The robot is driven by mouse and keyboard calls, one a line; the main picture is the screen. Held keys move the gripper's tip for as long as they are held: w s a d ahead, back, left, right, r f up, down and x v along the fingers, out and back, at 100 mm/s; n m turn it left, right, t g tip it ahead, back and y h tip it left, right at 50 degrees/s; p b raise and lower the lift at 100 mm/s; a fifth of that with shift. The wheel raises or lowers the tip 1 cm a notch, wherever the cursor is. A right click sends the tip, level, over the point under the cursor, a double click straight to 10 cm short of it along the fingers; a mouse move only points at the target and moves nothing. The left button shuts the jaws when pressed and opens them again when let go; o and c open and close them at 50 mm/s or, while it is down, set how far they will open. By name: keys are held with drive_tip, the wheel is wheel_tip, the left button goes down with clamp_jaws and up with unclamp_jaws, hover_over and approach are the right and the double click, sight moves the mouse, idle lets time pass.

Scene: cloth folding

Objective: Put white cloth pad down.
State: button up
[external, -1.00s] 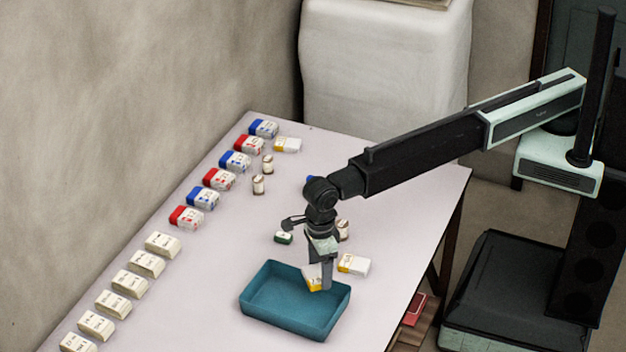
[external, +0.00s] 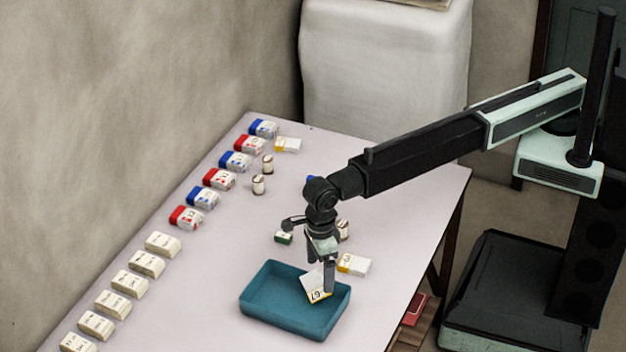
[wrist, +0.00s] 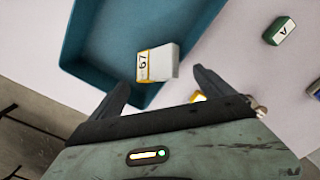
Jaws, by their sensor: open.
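A white pad with a yellow end marked "67" (external: 315,286) is at the back right part of the teal tray (external: 262,309), tilted. I cannot tell whether it rests on the tray or is still dropping. In the wrist view the pad (wrist: 165,64) lies over the tray's inside, ahead of and between my fingertips, apart from both. My gripper (external: 320,272) is open above the tray's back right rim, pointing down. The wrist view shows its two spread fingers (wrist: 163,88) with nothing between them.
Another white and yellow pad (external: 354,265) lies right of the tray. A small green item (external: 284,237) and a small jar (external: 343,230) stand behind it. Rows of blue, red and cream blocks (external: 147,263) line the table's left edge. The table between them and the tray is clear.

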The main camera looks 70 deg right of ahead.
sight(320, 276)
wheel_tip(320, 276, up, 12)
drive_tip(key=p, duration=1.1)
drive_tip(key=shift+f, duration=0.1)
drive_tip(key=w+d+m, duration=0.4)
drive_tip(key=d+m, duration=0.2)
drive_tip(key=d, duration=0.6)
drive_tip(key=w+d+m, duration=0.5)
drive_tip(key=d+m, duration=0.1)
drive_tip(key=d, duration=0.6)
drive_tip(key=w+d+m, duration=0.4)
drive_tip(key=d+m, duration=0.3)
drive_tip(key=d, duration=0.4)
drive_tip(key=s+d+m, duration=0.2)
drive_tip(key=d+m, duration=0.6)
drive_tip(key=d, duration=0.5)
drive_tip(key=s+d+m, duration=0.3)
drive_tip(key=d+m, duration=0.6)
drive_tip(key=d, duration=0.4)
drive_tip(key=s+d+m, duration=0.3)
drive_tip(key=d+m, duration=0.6)
drive_tip(key=d, duration=0.4)
drive_tip(key=shift+d, duration=0.2)
drive_tip(key=shift+o, duration=0.9)
drive_tip(key=shift+w+a, duration=0.1)
